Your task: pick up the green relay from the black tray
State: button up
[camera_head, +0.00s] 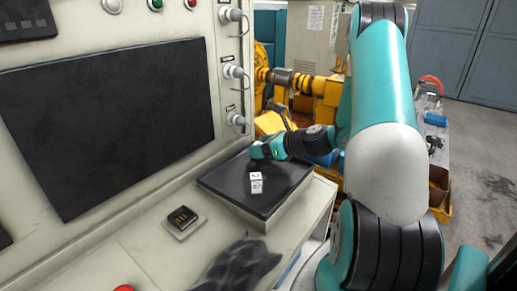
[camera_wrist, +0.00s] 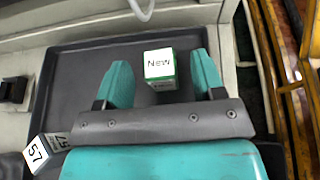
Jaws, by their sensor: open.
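The green relay (camera_wrist: 160,70) has a white top marked "New" and green sides. In the wrist view it lies on the black tray (camera_wrist: 75,85), between the two teal fingers of my gripper (camera_wrist: 160,59). The fingers are open, with a gap on each side of the relay. In the head view my gripper (camera_head: 259,151) is low over the far part of the black tray (camera_head: 232,183); the relay cannot be made out clearly there.
A white relay marked "57" (camera_head: 256,183) stands on the tray nearer the camera; it also shows at the lower left in the wrist view (camera_wrist: 42,150). A small black module (camera_head: 182,217) and a dark glove or cloth (camera_head: 238,265) lie on the console ledge. The panel wall with connectors (camera_head: 236,72) rises behind the tray.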

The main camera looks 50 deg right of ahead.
jog(key=x, duration=0.3)
jog(key=shift+w+p, duration=0.3)
jog(key=shift+p, duration=0.1)
jog(key=shift+c, duration=0.3)
jog(key=c, duration=1)
jog(key=shift+o, duration=0.2)
jog(key=shift+r, duration=0.15)
